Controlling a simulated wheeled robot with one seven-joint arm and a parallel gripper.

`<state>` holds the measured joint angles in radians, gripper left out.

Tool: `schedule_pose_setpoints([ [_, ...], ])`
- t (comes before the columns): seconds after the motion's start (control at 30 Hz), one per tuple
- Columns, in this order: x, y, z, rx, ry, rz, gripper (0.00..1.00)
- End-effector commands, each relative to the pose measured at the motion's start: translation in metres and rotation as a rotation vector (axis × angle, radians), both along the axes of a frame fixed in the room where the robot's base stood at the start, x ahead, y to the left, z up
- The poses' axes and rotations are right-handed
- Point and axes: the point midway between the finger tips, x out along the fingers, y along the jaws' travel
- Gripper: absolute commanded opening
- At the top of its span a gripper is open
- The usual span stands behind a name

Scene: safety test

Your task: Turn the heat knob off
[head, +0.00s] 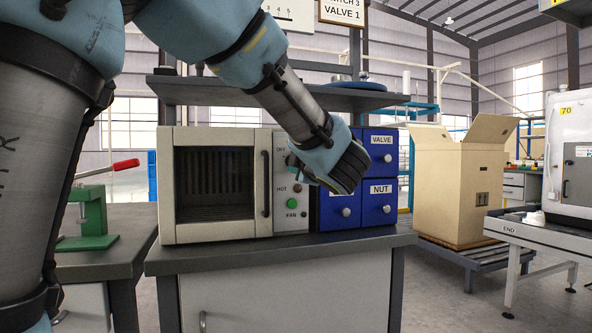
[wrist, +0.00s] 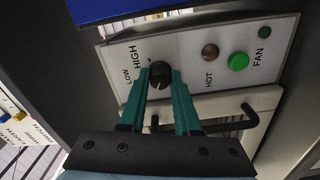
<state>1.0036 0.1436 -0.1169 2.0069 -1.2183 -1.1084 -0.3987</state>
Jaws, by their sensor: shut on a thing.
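The heat knob (wrist: 159,80) is black and round, on the pale control panel (wrist: 210,40) next to the printed words LOW and HIGH. My gripper (wrist: 162,73) has its two teal fingers on either side of the knob, shut on it. In the head view, my gripper (head: 292,162) reaches the panel (head: 291,222) on the right side of the grey oven (head: 168,205). The word OFF shows at the panel's upper part there, but the knob is hidden behind my gripper. The pointer's exact setting cannot be read.
A green button (wrist: 238,62) marked FAN and a brown HOT light (wrist: 210,52) sit beside the knob. The oven's door handle (head: 266,184) is close by. Blue drawers (head: 381,190) stand right of the panel, and a shelf (head: 290,96) hangs above.

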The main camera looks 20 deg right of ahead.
Motion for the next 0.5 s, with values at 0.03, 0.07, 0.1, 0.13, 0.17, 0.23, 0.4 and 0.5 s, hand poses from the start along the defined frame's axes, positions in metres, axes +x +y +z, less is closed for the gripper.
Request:
schedule_pose_setpoints([
  [0.03,-0.0002,0.0003,-0.0017,-0.005,0.003,0.001,0.0],
  [0.07,-0.0002,0.0003,-0.0016,-0.008,0.003,0.001,0.0],
  [0.1,-0.0002,0.0003,-0.0014,-0.011,0.003,0.001,0.0],
  [0.13,-0.0001,0.0003,-0.0013,-0.012,0.003,0.001,0.0],
  [0.17,-0.0001,0.0003,-0.0013,-0.013,0.004,0.001,0.0],
  [0.23,-0.0001,0.0003,-0.0011,-0.014,0.005,0.001,0.0],
  [0.4,-0.0001,0.0003,-0.0011,-0.014,0.005,0.001,0.0],
  [0.5,-0.0001,0.0003,-0.0012,-0.013,0.004,0.001,0.35],
])
